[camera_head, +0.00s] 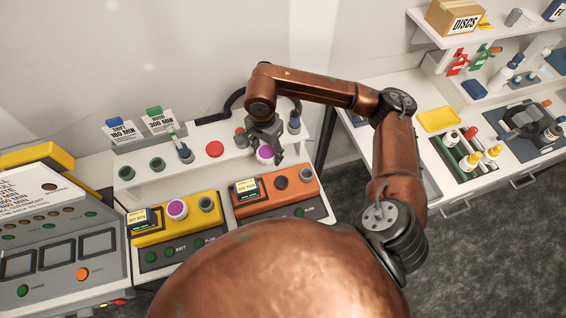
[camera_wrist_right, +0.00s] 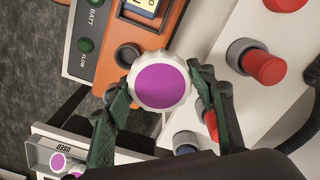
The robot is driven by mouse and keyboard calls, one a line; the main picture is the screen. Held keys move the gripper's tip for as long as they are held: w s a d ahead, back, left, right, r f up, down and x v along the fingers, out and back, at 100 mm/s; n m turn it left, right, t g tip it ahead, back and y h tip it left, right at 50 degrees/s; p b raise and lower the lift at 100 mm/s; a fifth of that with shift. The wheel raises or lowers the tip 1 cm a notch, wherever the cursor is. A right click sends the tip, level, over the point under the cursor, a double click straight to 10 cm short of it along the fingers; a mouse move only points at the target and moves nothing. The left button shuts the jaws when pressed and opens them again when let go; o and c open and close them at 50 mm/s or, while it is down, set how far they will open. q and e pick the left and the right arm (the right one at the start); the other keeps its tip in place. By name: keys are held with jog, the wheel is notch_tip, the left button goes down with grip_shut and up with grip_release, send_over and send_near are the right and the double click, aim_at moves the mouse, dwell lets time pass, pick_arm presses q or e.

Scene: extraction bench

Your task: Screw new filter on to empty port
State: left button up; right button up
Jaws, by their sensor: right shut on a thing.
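My right gripper (camera_head: 265,152) is shut on a white filter with a purple top (camera_head: 265,155). In the right wrist view its green fingers (camera_wrist_right: 158,105) grip the filter (camera_wrist_right: 161,85) from both sides, with the purple face towards the camera. The filter is above the white bench, just behind the orange unit (camera_head: 252,208). The orange unit has a dark round port (camera_head: 281,183) and a grey-rimmed one (camera_head: 306,174) on top. The yellow unit (camera_head: 150,238) beside it carries a purple-topped filter (camera_head: 177,209) and a grey port (camera_head: 207,203). My left gripper is not in view.
A red cap (camera_head: 215,149), green-rimmed holes and timer cards (camera_head: 160,121) stand along the back. In the right wrist view a red cylinder (camera_wrist_right: 264,68) sits close to the gripper, and a tray marked USED (camera_wrist_right: 65,140) holds purple-topped filters.

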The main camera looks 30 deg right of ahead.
jog(key=m, duration=0.2)
jog(key=s+m+p, duration=0.1)
jog(key=m, duration=0.2)
jog(key=m+p, duration=0.1)
jog(key=m, duration=0.1)
jog(key=shift+s+d+m, duration=0.3)
jog(key=shift+s, duration=0.05)
jog(key=m, duration=0.2)
jog(key=s+m+p, duration=0.1)
jog(key=m, duration=0.1)
jog(key=shift+d+f, duration=0.15)
jog(key=shift+f, duration=0.05)
pick_arm(q)
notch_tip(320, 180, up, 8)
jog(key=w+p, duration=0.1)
jog(key=p, duration=0.3)
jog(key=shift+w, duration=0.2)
pick_arm(e)
jog(key=s+m, duration=0.1)
jog(key=m, duration=0.3)
jog(key=s+m, duration=0.1)
jog(key=m, duration=0.4)
jog(key=s+m, duration=0.1)
jog(key=m, duration=0.4)
jog(key=shift+s+d+f, duration=0.2)
jog(key=shift+d+f, duration=0.15)
jog(key=shift+f, duration=0.05)
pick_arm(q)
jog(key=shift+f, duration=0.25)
